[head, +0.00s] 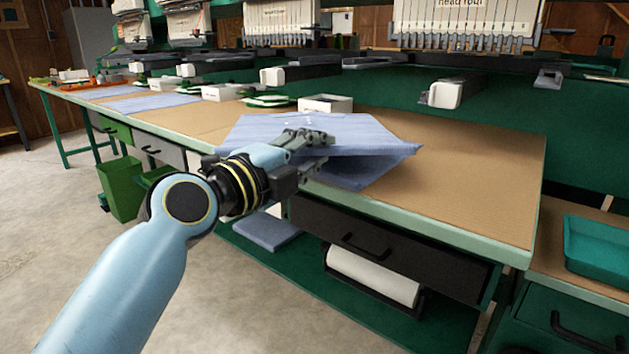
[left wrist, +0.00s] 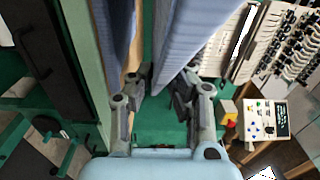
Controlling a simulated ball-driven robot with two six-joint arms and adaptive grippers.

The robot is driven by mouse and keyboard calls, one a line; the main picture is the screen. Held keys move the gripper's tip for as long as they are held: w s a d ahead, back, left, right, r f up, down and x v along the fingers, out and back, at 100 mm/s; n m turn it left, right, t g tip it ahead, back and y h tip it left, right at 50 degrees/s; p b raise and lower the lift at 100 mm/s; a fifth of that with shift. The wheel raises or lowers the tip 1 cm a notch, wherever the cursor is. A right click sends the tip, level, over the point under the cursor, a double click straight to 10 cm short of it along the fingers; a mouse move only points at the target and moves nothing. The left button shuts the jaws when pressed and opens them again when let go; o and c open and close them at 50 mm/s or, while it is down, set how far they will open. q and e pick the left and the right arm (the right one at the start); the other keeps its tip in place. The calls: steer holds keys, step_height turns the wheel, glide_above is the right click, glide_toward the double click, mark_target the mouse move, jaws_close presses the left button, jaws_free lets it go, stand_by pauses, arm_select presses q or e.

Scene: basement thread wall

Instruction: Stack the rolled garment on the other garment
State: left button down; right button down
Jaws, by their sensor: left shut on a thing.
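A light blue garment (head: 375,139) is gripped at its near edge by my left gripper (head: 318,148). It looks like a flat folded slab rather than a roll, and sits slightly tilted over the worktable. A second blue garment (head: 361,172) lies below it at the table's front edge, mostly covered. In the left wrist view, the held garment (left wrist: 188,42) has its edge between the fingers of my left gripper (left wrist: 165,92). The lower garment (left wrist: 117,32) shows to its left, with a gap between them. My right gripper is not in view.
The brown worktable (head: 470,170) is clear to the right. A white box (head: 325,104) stands behind the garments, under the machine heads (head: 465,22). More blue cloth (head: 150,102) lies farther left. A teal tray (head: 597,247) is at the right; a green bin (head: 120,188) stands left.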

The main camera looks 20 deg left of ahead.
arm_select(q)
steer(key=shift+w+f, duration=0.2)
steer(key=shift+w, duration=0.05)
step_height(320, 180, down, 4)
steer(key=shift+r+b, duration=0.1)
steer(key=shift+b, duration=0.65)
steer(key=c, duration=1.3)
jaws_free()
